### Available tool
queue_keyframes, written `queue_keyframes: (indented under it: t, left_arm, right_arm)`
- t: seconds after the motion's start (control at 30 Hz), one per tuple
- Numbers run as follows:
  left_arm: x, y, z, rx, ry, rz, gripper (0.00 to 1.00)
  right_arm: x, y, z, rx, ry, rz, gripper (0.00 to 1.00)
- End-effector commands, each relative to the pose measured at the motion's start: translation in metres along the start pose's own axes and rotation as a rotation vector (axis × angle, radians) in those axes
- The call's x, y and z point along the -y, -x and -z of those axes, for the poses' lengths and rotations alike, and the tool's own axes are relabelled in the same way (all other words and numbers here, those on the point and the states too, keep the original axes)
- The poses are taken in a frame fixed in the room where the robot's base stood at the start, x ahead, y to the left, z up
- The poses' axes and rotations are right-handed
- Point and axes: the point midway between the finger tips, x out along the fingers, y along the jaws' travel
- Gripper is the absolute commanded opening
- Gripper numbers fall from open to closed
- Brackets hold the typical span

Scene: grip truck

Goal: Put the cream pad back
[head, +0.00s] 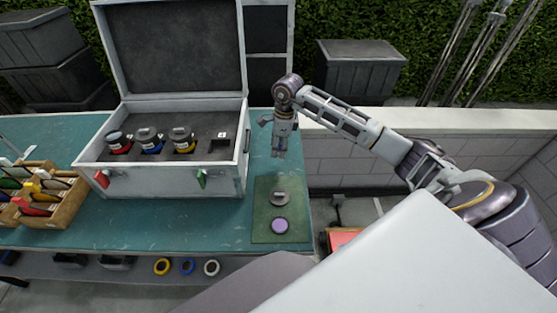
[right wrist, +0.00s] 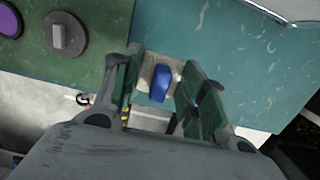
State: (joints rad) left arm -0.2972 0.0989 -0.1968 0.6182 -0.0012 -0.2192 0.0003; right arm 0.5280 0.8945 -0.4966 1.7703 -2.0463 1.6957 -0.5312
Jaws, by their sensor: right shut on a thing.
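My right gripper (head: 283,143) hangs beside the right side of the open case, over the right end of the teal table. In the right wrist view, its green-padded fingers (right wrist: 161,92) are shut on the cream pad (right wrist: 149,70), a small square piece with a blue grip on it. The pad is too hidden to make out in the head view. The pale case (head: 172,183) stands open with a dark insert. Red, blue and yellow-banded pieces (head: 151,142) sit in a row there, with an empty slot (head: 219,146) at the right. My left gripper is not in view.
A dark green mat (head: 262,232) lies at the table's right front with a grey knobbed disc (head: 279,197) and a purple disc (head: 279,226). A wooden sorter (head: 62,207) stands left of the case. A low wall (head: 350,150) runs behind on the right.

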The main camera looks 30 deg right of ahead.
Motion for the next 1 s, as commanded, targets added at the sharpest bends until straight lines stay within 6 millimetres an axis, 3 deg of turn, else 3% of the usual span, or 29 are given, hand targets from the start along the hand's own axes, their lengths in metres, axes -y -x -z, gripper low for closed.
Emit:
queue_keyframes:
  t: [0.2, 0.5, 0.73, 1.0]
  left_arm:
    - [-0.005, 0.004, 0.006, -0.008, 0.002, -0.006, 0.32]
    - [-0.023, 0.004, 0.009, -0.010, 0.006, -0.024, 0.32]
    - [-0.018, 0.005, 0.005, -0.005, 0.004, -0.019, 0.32]
    - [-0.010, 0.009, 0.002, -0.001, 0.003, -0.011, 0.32]
  right_arm:
    - [0.000, -0.026, 0.003, 0.001, 0.000, -0.002, 0.20]
    - [0.001, -0.031, 0.004, 0.000, 0.000, 0.000, 0.20]
    - [0.000, -0.036, 0.005, 0.000, 0.000, -0.002, 0.20]
    - [0.000, -0.062, 0.008, 0.001, -0.001, -0.003, 0.20]
